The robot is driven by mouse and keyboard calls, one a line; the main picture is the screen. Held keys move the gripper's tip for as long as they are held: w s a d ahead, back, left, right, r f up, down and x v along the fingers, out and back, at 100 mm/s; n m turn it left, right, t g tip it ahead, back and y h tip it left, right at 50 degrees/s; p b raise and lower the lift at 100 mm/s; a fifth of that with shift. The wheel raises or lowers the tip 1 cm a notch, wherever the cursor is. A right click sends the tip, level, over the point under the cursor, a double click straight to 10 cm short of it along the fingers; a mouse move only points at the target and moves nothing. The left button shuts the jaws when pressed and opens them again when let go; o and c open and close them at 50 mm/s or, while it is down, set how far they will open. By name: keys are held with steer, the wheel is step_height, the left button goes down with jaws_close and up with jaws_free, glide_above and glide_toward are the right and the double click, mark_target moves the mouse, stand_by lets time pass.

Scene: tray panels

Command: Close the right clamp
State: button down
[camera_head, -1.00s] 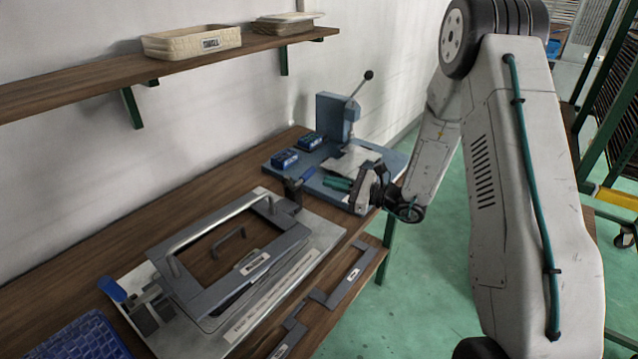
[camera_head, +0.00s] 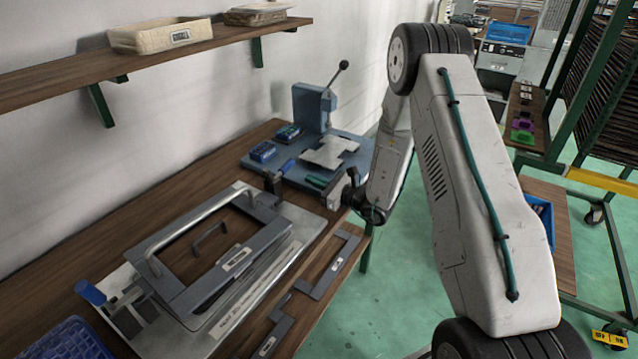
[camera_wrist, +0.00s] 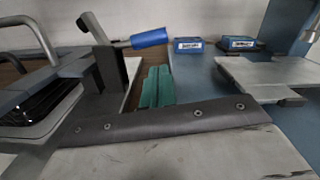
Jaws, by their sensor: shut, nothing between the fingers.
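The right clamp (camera_head: 273,182) stands at the far right corner of the grey frame fixture (camera_head: 205,298). Its blue handle (camera_head: 288,165) leans out to the right, away from the frame. In the wrist view the dark clamp body (camera_wrist: 112,70) is left of centre, and its blue handle (camera_wrist: 148,38) lies nearly level, tip to the right. My gripper (camera_head: 312,180) is just right of the clamp, with green fingers shut together and empty. They show in the wrist view (camera_wrist: 157,75) below and slightly right of the handle, apparently apart from it.
The left clamp, with a blue handle (camera_head: 90,292), is at the frame's near left. A blue press (camera_head: 312,105) with blue bins (camera_head: 263,151) and a metal plate (camera_head: 330,152) stands behind my gripper. A blue basket (camera_head: 65,342) is at bottom left. A shelf (camera_head: 80,75) overhangs the bench.

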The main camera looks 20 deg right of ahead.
steer(key=x, duration=0.6)
steer(key=shift+d, duration=0.15)
